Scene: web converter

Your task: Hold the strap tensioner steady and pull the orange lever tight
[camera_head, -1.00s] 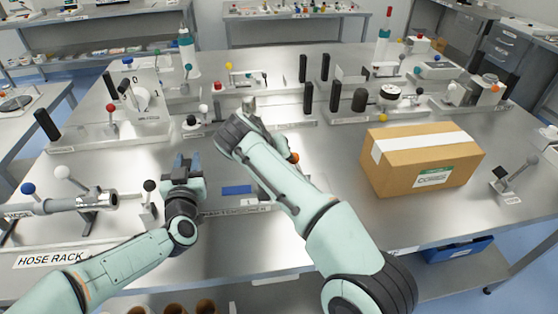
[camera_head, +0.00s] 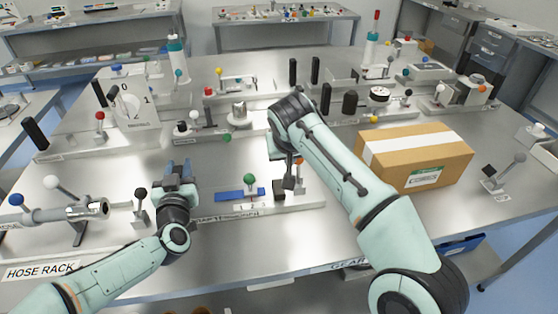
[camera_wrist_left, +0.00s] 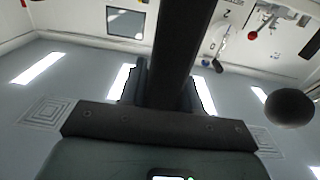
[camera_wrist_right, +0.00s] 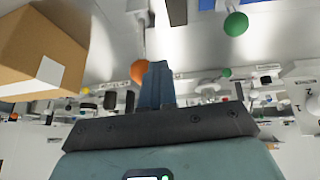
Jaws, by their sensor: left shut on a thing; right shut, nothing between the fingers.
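My left gripper (camera_head: 175,168) is shut on a dark bar (camera_wrist_left: 182,45), which runs between its fingers in the left wrist view. I cannot tell which fixture the bar belongs to. A fixture beside it, with a blue strip (camera_head: 240,194) and a green ball knob (camera_head: 250,179), has a front label I cannot read surely; it may be the strap tensioner. The orange lever knob (camera_wrist_right: 139,72) shows just left of the right gripper's fingers in the right wrist view. My right gripper (camera_wrist_right: 156,82) is shut and empty; contact with the knob is unclear. In the head view my arm partly hides this spot.
A cardboard box (camera_head: 415,172) stands to the right on the metal table. A hose fixture (camera_head: 60,212) lies at the left, with a black-knobbed lever (camera_head: 141,205) between it and my left gripper. Several knobbed fixtures line the back.

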